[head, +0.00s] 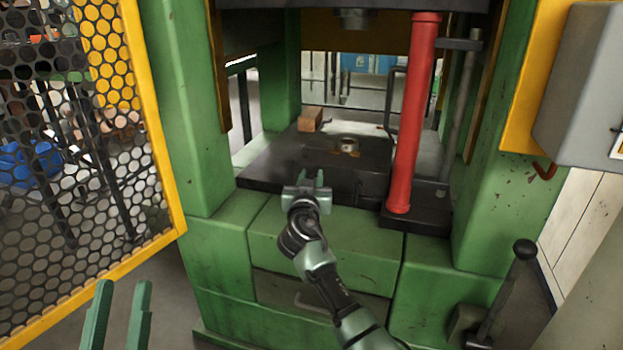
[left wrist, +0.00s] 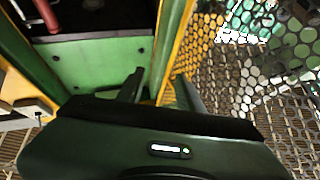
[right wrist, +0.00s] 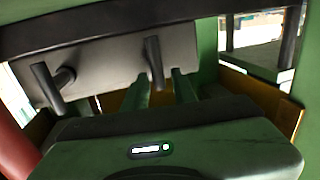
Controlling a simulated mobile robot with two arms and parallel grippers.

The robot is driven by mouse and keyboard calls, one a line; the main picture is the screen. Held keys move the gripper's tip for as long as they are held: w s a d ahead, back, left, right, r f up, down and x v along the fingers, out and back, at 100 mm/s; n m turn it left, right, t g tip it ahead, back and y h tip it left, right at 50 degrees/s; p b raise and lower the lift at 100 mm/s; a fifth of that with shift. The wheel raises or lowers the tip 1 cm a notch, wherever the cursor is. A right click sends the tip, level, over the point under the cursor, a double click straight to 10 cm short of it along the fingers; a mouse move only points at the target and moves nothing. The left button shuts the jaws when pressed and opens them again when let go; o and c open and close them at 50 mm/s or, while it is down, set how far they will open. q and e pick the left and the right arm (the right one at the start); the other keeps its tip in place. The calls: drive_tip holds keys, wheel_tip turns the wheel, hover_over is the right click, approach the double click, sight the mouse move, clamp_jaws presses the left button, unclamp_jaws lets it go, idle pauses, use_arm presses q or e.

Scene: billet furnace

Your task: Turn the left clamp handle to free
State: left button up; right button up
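The right wrist view shows a grey plate (right wrist: 105,60) with two dark bar handles. One handle (right wrist: 46,88) is at the picture's left, the other (right wrist: 154,62) nearer the middle. The pictures do not settle which is the left clamp handle. My right gripper (head: 312,178) is in front of the press bed in the head view. Its fingers (right wrist: 160,80) are apart, with the nearer handle's lower end appearing in line with the gap; contact cannot be judged. My left gripper (head: 122,285) is open and empty at the lower left; it also shows in the left wrist view (left wrist: 158,82).
A red post (head: 415,120) stands right of my right gripper. The dark press bed (head: 265,165) carries a small wooden block (head: 310,119) and a metal ring (head: 347,143). A yellow-framed mesh guard (head: 160,185) is at the left, near my left gripper. A black-knobbed lever (head: 508,290) stands lower right.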

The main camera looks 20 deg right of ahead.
clamp_jaws()
